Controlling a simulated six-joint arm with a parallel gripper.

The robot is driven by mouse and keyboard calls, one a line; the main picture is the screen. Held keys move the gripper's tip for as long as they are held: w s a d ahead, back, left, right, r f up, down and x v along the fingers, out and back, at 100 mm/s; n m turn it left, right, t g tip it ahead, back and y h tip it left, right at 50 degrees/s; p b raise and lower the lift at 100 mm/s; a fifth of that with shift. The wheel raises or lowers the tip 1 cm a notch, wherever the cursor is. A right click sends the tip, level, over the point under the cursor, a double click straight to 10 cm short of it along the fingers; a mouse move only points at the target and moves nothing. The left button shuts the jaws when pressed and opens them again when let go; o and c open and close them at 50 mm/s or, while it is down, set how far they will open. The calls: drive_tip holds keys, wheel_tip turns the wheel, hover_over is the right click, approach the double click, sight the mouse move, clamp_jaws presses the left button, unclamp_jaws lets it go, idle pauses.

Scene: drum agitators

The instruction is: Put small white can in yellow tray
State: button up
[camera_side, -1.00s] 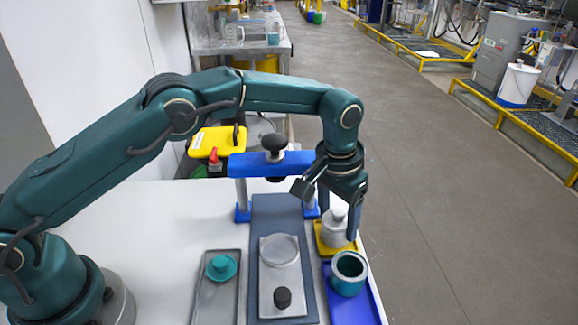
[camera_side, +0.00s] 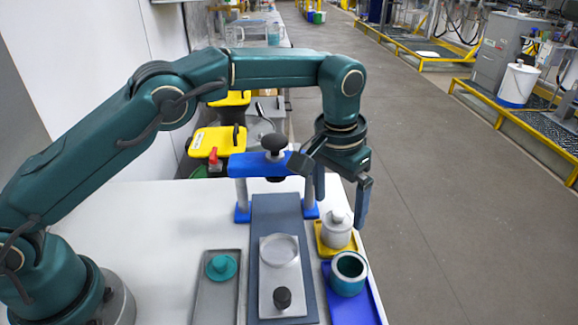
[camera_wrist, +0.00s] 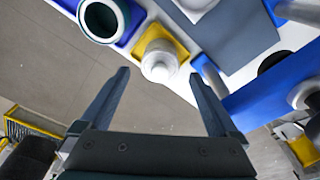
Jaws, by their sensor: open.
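The small white can (camera_side: 337,230), with a knob on its lid, stands upright in the yellow tray (camera_side: 324,248) at the right edge of the table. In the wrist view the white can (camera_wrist: 160,62) also shows on the yellow tray (camera_wrist: 181,47). My gripper (camera_side: 340,205) is open and empty, above the can. In the wrist view its two fingers (camera_wrist: 160,72) are spread wide, one on each side of the can and apart from it.
A teal cup (camera_side: 349,273) stands in a blue tray (camera_side: 368,305) in front of the yellow tray. A blue press frame (camera_side: 262,164) with a black knob stands left of my gripper. A grey tray (camera_side: 216,300) holds a teal lid (camera_side: 221,267).

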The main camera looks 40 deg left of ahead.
sight(332, 222)
wheel_tip(332, 222, up, 3)
drive_tip(key=shift+s+f, duration=0.1)
drive_tip(key=shift+s, duration=0.05)
drive_tip(key=shift+s+a+r, duration=0.15)
drive_tip(key=shift+r, duration=0.15)
drive_tip(key=s+a+r+n+t, duration=0.1)
drive_tip(key=s+a+r+t, duration=0.1)
drive_tip(key=s+a, duration=0.4)
drive_tip(key=s+a+r+t, duration=0.2)
drive_tip(key=s+a, duration=0.5)
drive_tip(key=s, duration=0.8)
drive_tip(key=shift+s+a+r+n, duration=0.3)
drive_tip(key=shift+r+n, duration=0.1)
drive_tip(key=shift+r, duration=0.2)
